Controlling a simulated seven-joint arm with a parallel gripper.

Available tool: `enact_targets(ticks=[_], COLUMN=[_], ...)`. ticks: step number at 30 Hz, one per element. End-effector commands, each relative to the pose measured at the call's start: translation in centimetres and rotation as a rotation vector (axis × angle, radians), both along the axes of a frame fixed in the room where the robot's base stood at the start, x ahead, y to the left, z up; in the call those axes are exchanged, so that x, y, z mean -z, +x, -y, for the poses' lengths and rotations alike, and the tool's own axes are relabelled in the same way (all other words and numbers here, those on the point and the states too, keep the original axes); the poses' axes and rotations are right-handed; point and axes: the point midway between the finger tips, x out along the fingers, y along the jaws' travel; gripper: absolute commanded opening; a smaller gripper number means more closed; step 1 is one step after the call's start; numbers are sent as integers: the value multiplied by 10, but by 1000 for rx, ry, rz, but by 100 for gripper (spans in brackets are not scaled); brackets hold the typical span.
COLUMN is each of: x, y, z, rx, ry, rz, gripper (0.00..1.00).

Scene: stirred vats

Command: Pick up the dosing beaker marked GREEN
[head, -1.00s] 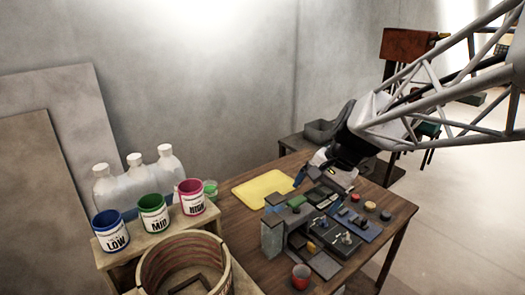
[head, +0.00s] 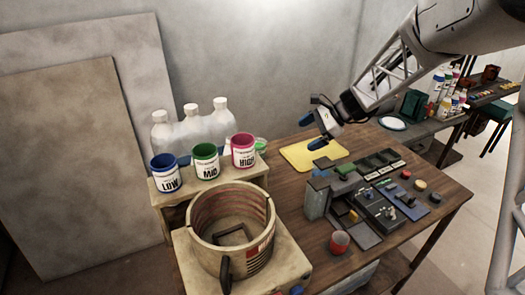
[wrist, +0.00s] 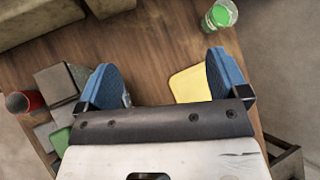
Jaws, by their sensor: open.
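A small clear beaker with green contents (wrist: 219,15) stands at the upper right of the wrist view, near the table's edge. In the head view only part of this green beaker (head: 261,145) shows, behind the pink-rimmed can. I cannot read a mark on it. My gripper (head: 315,122) is open and empty above the yellow mat, to the right of the green beaker and apart from it. In the wrist view my gripper's blue fingers (wrist: 160,66) are spread over bare table, with the beaker beyond the right finger.
A red beaker (head: 340,243) stands at the table's front, beside a control panel (head: 376,208). The yellow mat (head: 300,160) lies flat. LOW (head: 165,175), MID (head: 206,162) and HIGH (head: 243,152) cans stand on a wooden shelf behind a round vat (head: 230,235). White bottles (head: 195,125) stand behind them.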

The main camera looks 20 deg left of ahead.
Motion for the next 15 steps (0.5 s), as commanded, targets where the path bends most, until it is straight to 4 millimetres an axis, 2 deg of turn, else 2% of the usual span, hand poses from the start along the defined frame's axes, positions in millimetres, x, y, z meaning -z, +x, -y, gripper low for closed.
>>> enact_targets(ticks=[3, 15], x=[19, 82], y=[21, 84], z=[-22, -92], rx=[35, 159], ry=[37, 156], rz=[-63, -272], gripper=[93, 93])
